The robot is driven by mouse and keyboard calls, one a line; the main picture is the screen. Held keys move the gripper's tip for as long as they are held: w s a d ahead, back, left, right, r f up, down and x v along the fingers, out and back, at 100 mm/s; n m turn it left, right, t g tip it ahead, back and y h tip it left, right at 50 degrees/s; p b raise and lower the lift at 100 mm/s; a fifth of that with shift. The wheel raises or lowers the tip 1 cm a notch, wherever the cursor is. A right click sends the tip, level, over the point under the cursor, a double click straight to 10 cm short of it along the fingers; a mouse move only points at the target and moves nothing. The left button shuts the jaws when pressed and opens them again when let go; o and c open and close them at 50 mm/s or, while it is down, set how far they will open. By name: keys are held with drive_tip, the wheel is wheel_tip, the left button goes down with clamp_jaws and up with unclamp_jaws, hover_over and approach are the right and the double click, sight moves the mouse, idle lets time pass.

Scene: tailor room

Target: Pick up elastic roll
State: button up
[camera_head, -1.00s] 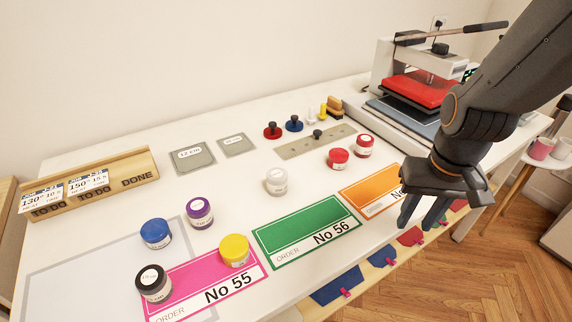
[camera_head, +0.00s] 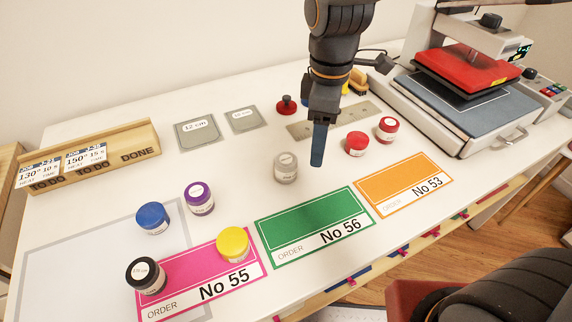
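I cannot tell which is the elastic roll. A pale grey one (camera_head: 286,168) stands just left of my gripper (camera_head: 317,160). Two red ones, a nearer (camera_head: 356,144) and a farther (camera_head: 388,130), stand to its right. My gripper points down above the table, seen edge-on with one blue finger showing, so its opening is hidden. Blue (camera_head: 153,218), purple (camera_head: 199,198), yellow (camera_head: 233,243) and black (camera_head: 146,275) ones stand at the left.
Pink (camera_head: 180,302), green (camera_head: 300,218) and orange (camera_head: 395,180) order cards lie along the front. A heat press (camera_head: 420,105) fills the right end. A wooden holder (camera_head: 120,165) with cards stands at the left. Behind my arm lies a metal plate (camera_head: 372,109) with holes.

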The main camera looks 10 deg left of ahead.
sight(286, 159)
drive_tip(key=a+n, duration=0.2)
drive_tip(key=a+r+n, duration=0.1)
drive_tip(key=a, duration=0.1)
drive_tip(key=s+a+n, duration=0.1)
drive_tip(key=a+n, duration=0.1)
drive_tip(key=shift+a+r+n, duration=0.2)
drive_tip(key=shift+a+n, duration=0.1)
drive_tip(key=shift+a, duration=0.05)
drive_tip(key=shift+s+a+f+n, duration=0.1)
drive_tip(key=shift+s+a+n, duration=0.1)
drive_tip(key=shift+n, duration=0.1)
drive_tip(key=shift+w+f+p, duration=0.2)
drive_tip(key=shift+f+p, duration=0.85)
drive_tip(key=shift+f, duration=2.7)
drive_tip(key=c, duration=1.1)
drive_tip(key=shift+r, duration=0.1)
